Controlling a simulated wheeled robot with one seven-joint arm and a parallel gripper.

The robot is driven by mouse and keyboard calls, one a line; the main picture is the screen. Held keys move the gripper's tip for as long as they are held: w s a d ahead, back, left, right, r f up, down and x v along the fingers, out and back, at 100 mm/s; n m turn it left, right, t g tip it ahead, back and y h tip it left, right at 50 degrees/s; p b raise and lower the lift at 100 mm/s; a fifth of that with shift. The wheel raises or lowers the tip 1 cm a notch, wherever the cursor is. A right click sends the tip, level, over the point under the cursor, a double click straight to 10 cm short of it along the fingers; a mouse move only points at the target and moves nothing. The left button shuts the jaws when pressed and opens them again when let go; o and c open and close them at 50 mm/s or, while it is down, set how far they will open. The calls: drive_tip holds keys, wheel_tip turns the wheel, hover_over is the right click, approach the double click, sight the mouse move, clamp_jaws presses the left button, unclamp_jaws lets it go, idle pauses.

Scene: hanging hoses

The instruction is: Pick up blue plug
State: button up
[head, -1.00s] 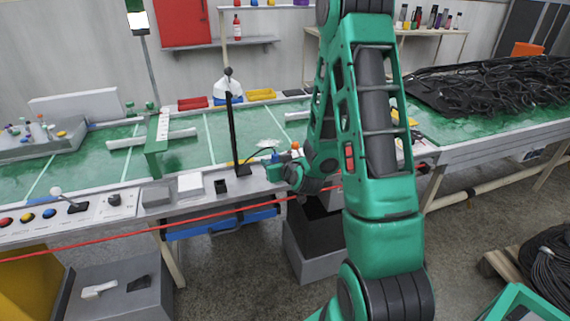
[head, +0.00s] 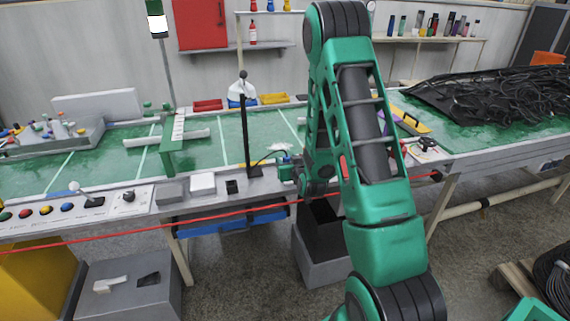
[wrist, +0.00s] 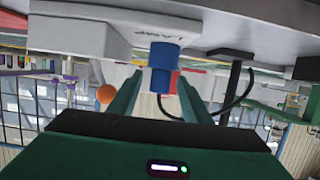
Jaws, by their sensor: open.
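The blue plug (wrist: 163,66) shows in the wrist view. It sticks out from a white block labelled "LAMP" (wrist: 165,28), and a black cable (wrist: 235,92) loops close by. My gripper (wrist: 160,82) is open, with one green finger on each side of the plug's lower part. I cannot tell whether either finger touches it. In the head view my gripper (head: 288,168) is at the front edge of the green-topped bench (head: 220,150), beside the black post (head: 245,125). The plug is too small there to make out surely.
A red line (head: 130,231) runs across in front of the bench. A panel of coloured buttons (head: 45,211) lies at the left. A dark open bin (head: 322,255) stands below my gripper. A heap of black hoses (head: 490,95) covers the right bench.

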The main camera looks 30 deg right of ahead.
sight(284, 157)
drive_tip(key=shift+x, duration=2.6)
drive_tip(key=shift+a+f, duration=0.1)
drive_tip(key=shift+f, duration=0.05)
clamp_jaws()
